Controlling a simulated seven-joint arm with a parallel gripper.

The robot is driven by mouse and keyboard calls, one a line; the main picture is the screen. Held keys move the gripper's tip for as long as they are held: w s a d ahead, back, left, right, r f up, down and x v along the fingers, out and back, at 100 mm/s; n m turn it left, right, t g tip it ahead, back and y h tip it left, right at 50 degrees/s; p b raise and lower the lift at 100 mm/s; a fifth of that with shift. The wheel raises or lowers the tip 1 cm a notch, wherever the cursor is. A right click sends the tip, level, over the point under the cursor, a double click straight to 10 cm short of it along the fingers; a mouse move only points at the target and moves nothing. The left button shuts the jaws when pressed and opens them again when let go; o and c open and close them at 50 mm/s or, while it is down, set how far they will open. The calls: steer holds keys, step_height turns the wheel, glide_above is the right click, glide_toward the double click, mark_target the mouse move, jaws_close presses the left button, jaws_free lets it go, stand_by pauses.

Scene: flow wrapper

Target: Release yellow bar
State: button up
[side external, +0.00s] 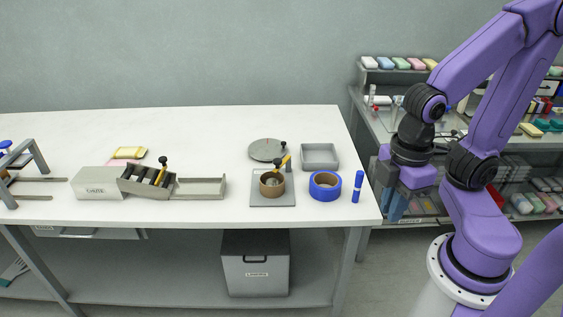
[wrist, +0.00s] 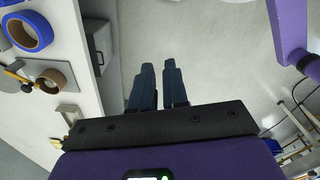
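A yellow bar (side external: 130,152) lies on the left part of the white table, next to a pink bar (side external: 122,162). More yellow bars sit on the shelf at the right, one on the upper tier (side external: 432,63). My gripper (side external: 394,215) hangs pointing down, just off the table's right end, far from the yellow bar on the table. In the wrist view my gripper (wrist: 159,65) shows two dark blue fingers with a narrow gap between them. Only floor shows through the gap, and nothing is held.
A blue tape roll (side external: 325,186), a blue marker (side external: 357,186), a brown ring (side external: 272,185) and a grey tray (side external: 319,156) occupy the table's right end. The shelf unit (side external: 375,128) is at right. Floor below my gripper is clear.

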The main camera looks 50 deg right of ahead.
steer(key=shift+w+a, duration=0.1)
steer(key=shift+w, duration=0.25)
jaws_close()
steer(key=w+f+m+t, duration=0.25)
steer(key=w+m, duration=0.65)
steer(key=w, duration=0.9)
steer(key=w+d+f+m+t+h, duration=0.1)
steer(key=w+d+f+m+h, duration=0.1)
steer(key=w+d+m, duration=0.5)
steer(key=shift+w+d+f+m, duration=0.4)
steer(key=shift+w+d, duration=0.45)
steer(key=shift+w, duration=2.1)
steer(key=shift+t, duration=0.25)
